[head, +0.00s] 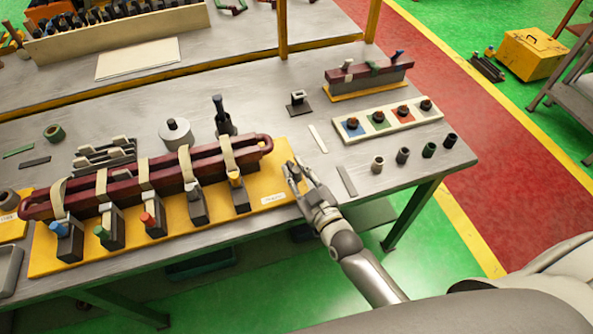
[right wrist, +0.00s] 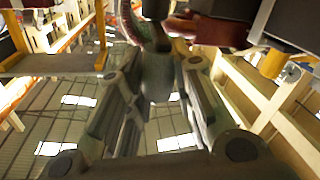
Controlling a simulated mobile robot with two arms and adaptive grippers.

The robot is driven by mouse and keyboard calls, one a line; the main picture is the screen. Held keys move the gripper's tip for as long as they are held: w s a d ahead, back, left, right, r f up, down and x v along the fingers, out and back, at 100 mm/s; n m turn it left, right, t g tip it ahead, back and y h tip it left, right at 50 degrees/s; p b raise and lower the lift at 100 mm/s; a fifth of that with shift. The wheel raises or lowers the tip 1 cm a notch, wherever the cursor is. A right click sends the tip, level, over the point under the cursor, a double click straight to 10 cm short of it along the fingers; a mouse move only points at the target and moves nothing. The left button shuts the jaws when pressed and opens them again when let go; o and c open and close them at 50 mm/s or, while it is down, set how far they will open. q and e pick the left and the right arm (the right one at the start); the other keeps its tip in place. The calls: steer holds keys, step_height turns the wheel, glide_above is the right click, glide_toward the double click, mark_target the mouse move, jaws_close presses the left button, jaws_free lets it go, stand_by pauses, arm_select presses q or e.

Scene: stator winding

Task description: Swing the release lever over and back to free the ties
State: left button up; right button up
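A maroon coil (head: 150,182) lies along a yellow board (head: 268,180), with several beige ties (head: 185,163) around it. Dark blocks with coloured levers or knobs stand along its front edge, among them an orange-tipped one (head: 237,182) and a red-tipped one (head: 150,222). A black upright handle (head: 221,115) stands behind the coil; I cannot tell which part is the release lever. My right gripper (head: 293,172) is beside the board's right end, apart from the coil. In the right wrist view its fingers (right wrist: 158,62) are spread, with a dark shape between or behind them. My left gripper is out of view.
A pale strip with several coloured stations (head: 388,119) and several small cylinders (head: 403,155) lie right of my gripper. A maroon bar on a stand (head: 368,75) is behind. A grey disc weight (head: 175,134) stands behind the coil. The table's front edge is near my right arm.

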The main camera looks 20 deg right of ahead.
jaws_close()
steer(key=shift+d, duration=0.1)
steer(key=shift+n+y+b, duration=0.3)
steer(key=shift+w+d+f+n+g+y+b, duration=0.15)
steer(key=shift+d+n+g+y+b, duration=0.25)
steer(key=shift+n+y+b, duration=0.55)
steer(key=d+n+g+y+b, duration=0.1)
steer(key=n+g+y+b, duration=0.1)
steer(key=b, duration=0.1)
steer(key=w+d+n+g+y+b, duration=0.1)
steer(key=n+g+y+b, duration=0.1)
steer(key=y+b, duration=0.1)
steer(key=d+n+g+y+b, duration=0.1)
steer(key=n+y+b, duration=0.1)
steer(key=y+b, duration=0.1)
steer(key=shift+w+g+b, duration=0.25)
steer(key=shift+g+b, duration=0.05)
steer(key=shift+g, duration=0.1)
steer(key=shift+w+d+n+g+y+b, duration=0.2)
steer(key=shift+n+g+y+b, duration=0.35)
steer(key=shift+g, duration=0.25)
steer(key=shift+w+d+n+g+y+b, duration=0.1)
steer(key=shift+w+n+g+y+b, duration=0.1)
steer(key=shift+n+g+y+b, duration=0.5)
steer(key=shift+w+d+n+g+y+b, duration=0.1)
steer(key=shift+w+n+g+y+b, duration=0.2)
steer(key=shift+g, duration=0.6)
steer(key=shift+r+n+g, duration=0.2)
steer(key=shift+n+g, duration=0.1)
